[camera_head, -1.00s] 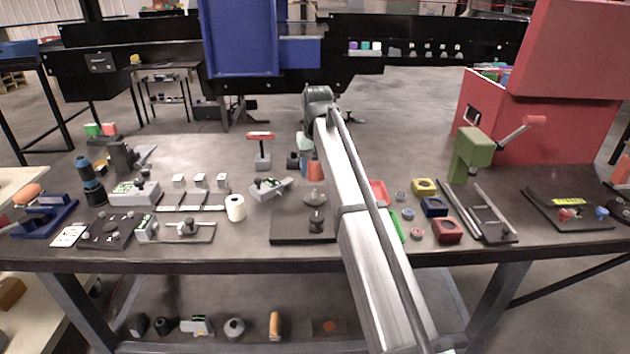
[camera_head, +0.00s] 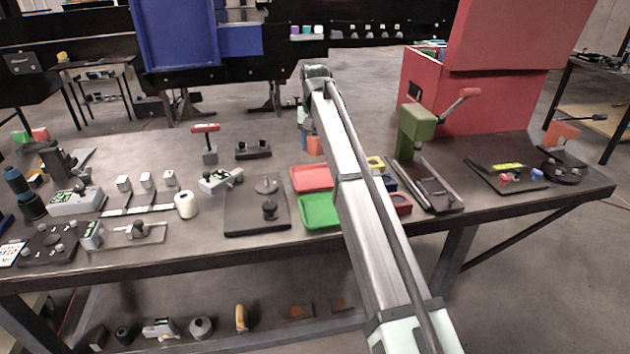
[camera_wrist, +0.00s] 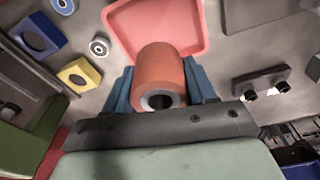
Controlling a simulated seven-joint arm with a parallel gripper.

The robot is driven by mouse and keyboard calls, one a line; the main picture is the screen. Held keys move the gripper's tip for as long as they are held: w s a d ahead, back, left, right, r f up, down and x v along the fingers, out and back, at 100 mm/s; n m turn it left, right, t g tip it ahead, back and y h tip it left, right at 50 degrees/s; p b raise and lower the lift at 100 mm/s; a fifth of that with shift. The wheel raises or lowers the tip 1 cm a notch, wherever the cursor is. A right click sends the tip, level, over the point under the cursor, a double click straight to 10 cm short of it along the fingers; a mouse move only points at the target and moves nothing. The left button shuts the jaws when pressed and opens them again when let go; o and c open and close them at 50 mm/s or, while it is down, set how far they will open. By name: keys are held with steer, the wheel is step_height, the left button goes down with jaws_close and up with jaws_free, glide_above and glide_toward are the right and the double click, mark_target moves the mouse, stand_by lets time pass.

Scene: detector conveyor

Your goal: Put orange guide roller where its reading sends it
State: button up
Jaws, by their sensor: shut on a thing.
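The orange guide roller (camera_wrist: 158,62) is a short hollow cylinder with a pale bore. In the wrist view it sits between the blue fingers of my gripper (camera_wrist: 160,88), which is shut on it. In the head view the roller (camera_head: 315,146) shows beside the arm, with my gripper (camera_head: 308,139) partly hidden by the arm link. The roller appears held above the table, close to the red tray (camera_head: 311,178). The red tray (camera_wrist: 190,28) also shows just beyond the roller in the wrist view. A green tray (camera_head: 321,211) lies in front of the red one.
A two-post block (camera_head: 253,150) stands to the left. A green press (camera_head: 416,130) and a red bin (camera_head: 468,95) stand to the right.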

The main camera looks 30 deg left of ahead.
mark_target(315, 179)
steer(key=shift+m, duration=0.8)
steer(key=shift+f, duration=5)
steer(key=shift+f, duration=0.1)
steer(key=o, duration=1.2)
steer(key=shift+o, duration=0.2)
steer(key=r, duration=0.8)
steer(key=s+r, duration=0.1)
steer(key=r, duration=0.3)
steer(key=shift+s+d, duration=0.1)
steer(key=shift+d, duration=0.2)
